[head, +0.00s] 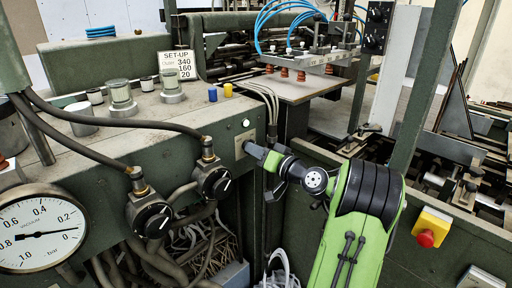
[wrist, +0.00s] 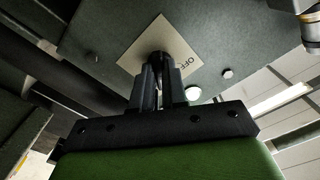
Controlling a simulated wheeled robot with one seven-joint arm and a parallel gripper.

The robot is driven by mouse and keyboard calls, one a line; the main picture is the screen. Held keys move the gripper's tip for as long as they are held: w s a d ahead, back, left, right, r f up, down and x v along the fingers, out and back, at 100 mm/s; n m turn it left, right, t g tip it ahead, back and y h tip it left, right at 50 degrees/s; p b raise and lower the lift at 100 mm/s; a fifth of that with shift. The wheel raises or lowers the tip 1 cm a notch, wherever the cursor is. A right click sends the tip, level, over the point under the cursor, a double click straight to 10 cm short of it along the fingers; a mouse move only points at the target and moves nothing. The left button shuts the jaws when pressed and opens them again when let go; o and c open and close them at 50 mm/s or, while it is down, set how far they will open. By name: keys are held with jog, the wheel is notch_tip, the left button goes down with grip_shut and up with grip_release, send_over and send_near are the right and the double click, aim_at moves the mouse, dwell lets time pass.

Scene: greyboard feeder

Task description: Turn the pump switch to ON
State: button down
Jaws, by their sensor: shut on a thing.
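The pump switch sits on a pale square plate (head: 240,145) on the front of the green machine. In the wrist view the plate (wrist: 132,62) shows the word OFF beside the dark switch knob (wrist: 159,59). My gripper (head: 256,151) reaches the plate from the right. In the wrist view my gripper's black fingers (wrist: 158,88) are closed around the knob. They hide most of it, so I cannot tell which way it points. The ON mark is not visible.
Two black valve knobs (head: 216,183) (head: 153,218) with hoses are left of the switch. A vacuum gauge (head: 40,234) is at the lower left. A small white button (head: 246,122) is above the plate. A red emergency button (head: 426,238) is at the right.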

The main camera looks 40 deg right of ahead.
jog(key=shift+m+p, duration=0.55)
jog(key=shift+m, duration=0.55)
jog(key=c, duration=1.2)
grip_release()
jog(key=shift+o, duration=0.2)
jog(key=s, duration=1.5)
jog(key=shift+s+d, duration=0.2)
jog(key=shift+s, duration=0.2)
jog(key=shift+w, duration=0.1)
